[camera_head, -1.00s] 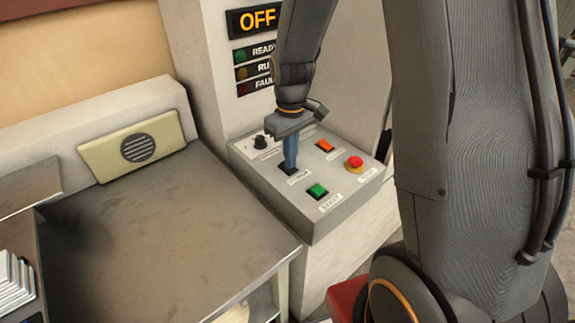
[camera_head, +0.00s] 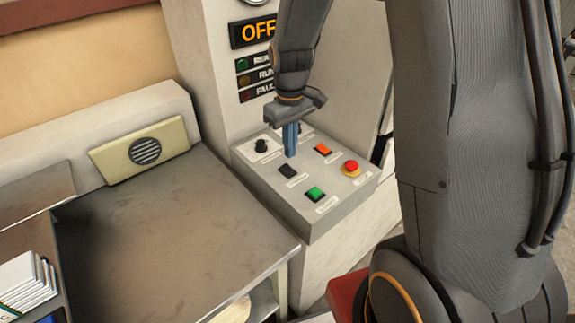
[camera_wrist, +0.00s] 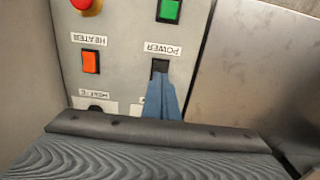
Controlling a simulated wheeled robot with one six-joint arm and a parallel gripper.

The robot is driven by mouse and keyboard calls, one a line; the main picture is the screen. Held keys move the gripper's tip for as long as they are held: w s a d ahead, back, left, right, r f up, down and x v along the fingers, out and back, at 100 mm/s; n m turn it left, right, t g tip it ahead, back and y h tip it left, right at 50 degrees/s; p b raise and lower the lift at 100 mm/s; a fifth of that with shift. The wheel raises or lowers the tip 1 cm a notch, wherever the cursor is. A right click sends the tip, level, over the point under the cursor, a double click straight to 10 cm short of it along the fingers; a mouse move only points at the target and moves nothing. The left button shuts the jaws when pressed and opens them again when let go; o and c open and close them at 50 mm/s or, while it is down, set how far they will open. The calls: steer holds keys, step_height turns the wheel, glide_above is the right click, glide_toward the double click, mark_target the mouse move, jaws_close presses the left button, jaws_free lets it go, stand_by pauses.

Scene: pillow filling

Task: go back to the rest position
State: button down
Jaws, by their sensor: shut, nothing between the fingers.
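My gripper (camera_head: 291,142) has blue fingers, shut and empty. In the head view it hangs over the grey control box (camera_head: 338,194), behind the black power switch (camera_head: 288,171) and apart from it in the picture. In the wrist view the blue fingers (camera_wrist: 163,98) point at the panel close to the black power switch (camera_wrist: 160,66). Whether the fingertips touch the panel is hard to tell. The green button (camera_head: 315,194), orange switch (camera_head: 323,149), red button (camera_head: 351,166) and black knob (camera_head: 261,146) are on the same box.
The display (camera_head: 256,32) reads OFF, above several dim status lamps. A bare metal table (camera_head: 180,225) is left of the box. A beige speaker panel (camera_head: 140,151) leans at its back. White cards (camera_head: 25,280) stand at the lower left. My own arm fills the right side.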

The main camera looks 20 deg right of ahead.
steer(key=shift+r+p, duration=0.4)
steer(key=shift+r, duration=0.25)
steer(key=s+r+m+b, duration=0.1)
steer(key=s+m, duration=0.1)
steer(key=s, duration=0.5)
steer(key=s+r+m+t+b, duration=0.1)
steer(key=s+m+b, duration=0.1)
steer(key=s, duration=0.5)
steer(key=shift+m, duration=0.3)
steer(key=shift+a, duration=0.15)
